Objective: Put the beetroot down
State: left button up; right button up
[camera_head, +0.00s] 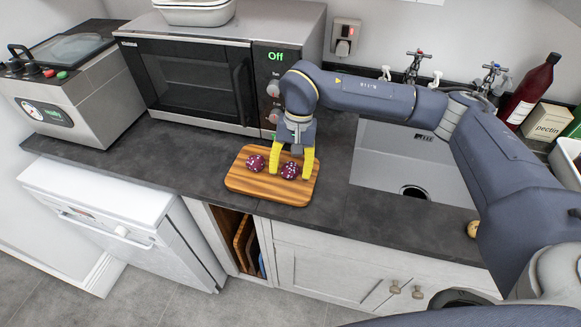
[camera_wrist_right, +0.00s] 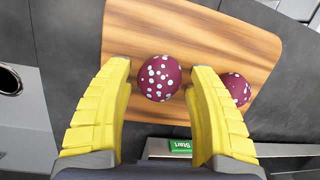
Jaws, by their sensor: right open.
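Two dark red beetroots with pale spots lie on a striped wooden chopping board (camera_head: 262,191). One beetroot (camera_head: 291,170) is between the yellow fingers of my right gripper (camera_head: 290,175); the other beetroot (camera_head: 256,163) lies just left of the fingers. In the right wrist view my right gripper (camera_wrist_right: 160,68) is open, with gaps between its fingers and the nearer beetroot (camera_wrist_right: 160,79). The other beetroot (camera_wrist_right: 237,88) is outside the right-hand finger there, partly hidden by it. The board (camera_wrist_right: 185,28) is under both. My left gripper is not in view.
A microwave (camera_head: 188,85) stands behind the board, and a grey machine (camera_head: 62,90) is farther left. A sink (camera_head: 392,150) is right of the board. A dark red bottle (camera_head: 530,90) and a pectin box (camera_head: 547,122) stand at the far right. The counter left of the board is clear.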

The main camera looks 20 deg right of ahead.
jog(key=v, duration=1.2)
jog(key=shift+r, duration=0.1)
